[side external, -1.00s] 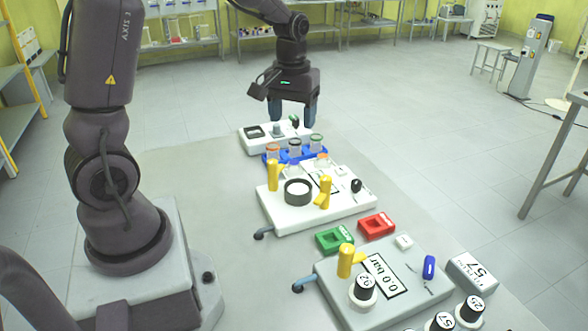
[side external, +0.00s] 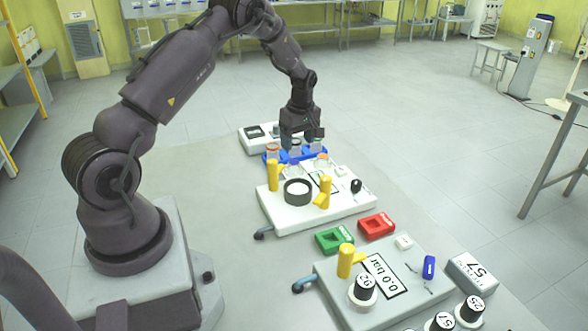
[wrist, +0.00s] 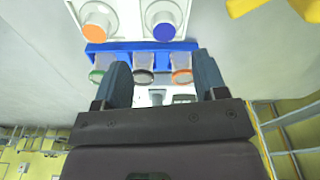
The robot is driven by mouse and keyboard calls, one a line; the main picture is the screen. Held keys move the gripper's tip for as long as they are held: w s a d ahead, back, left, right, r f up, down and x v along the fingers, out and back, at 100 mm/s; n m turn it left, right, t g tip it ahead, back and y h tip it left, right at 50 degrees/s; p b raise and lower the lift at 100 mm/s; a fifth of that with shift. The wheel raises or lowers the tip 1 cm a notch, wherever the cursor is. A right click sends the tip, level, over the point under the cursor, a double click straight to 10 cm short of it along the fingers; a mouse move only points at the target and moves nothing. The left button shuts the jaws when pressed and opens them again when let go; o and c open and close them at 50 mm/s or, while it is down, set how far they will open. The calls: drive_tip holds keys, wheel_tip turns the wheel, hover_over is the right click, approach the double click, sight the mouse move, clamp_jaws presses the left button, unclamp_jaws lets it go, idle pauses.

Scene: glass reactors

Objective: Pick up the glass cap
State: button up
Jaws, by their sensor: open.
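My gripper (side external: 302,144) is open and points down over the blue rack (side external: 272,161). In the wrist view its two fingers (wrist: 162,78) stand apart with nothing gripped between them. The rack (wrist: 128,48) holds three clear glass vials with green, black and orange rims, and the black-rimmed vial (wrist: 144,66) lies between the fingers in that view. Two clear glass pieces stand beside the rack, one with an orange disc (wrist: 95,30) and one with a blue disc (wrist: 164,30). I cannot tell which glass piece is the cap.
A white station (side external: 340,207) with yellow handles (side external: 324,192) and a black-rimmed round well stands in front of the rack. Green (side external: 334,240) and red (side external: 376,225) blocks and a pressure station (side external: 400,300) are nearer. Another white device (side external: 252,141) is behind.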

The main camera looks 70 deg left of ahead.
sight(294, 162)
wheel_tip(294, 162, down, 3)
drive_tip(key=shift+a+r, duration=0.1)
drive_tip(key=shift+a, duration=0.05)
drive_tip(key=f, duration=0.5)
drive_tip(key=shift+s+a+f, duration=0.1)
drive_tip(key=shift+s+a, duration=0.15)
drive_tip(key=shift+s, duration=0.15)
drive_tip(key=c, duration=1)
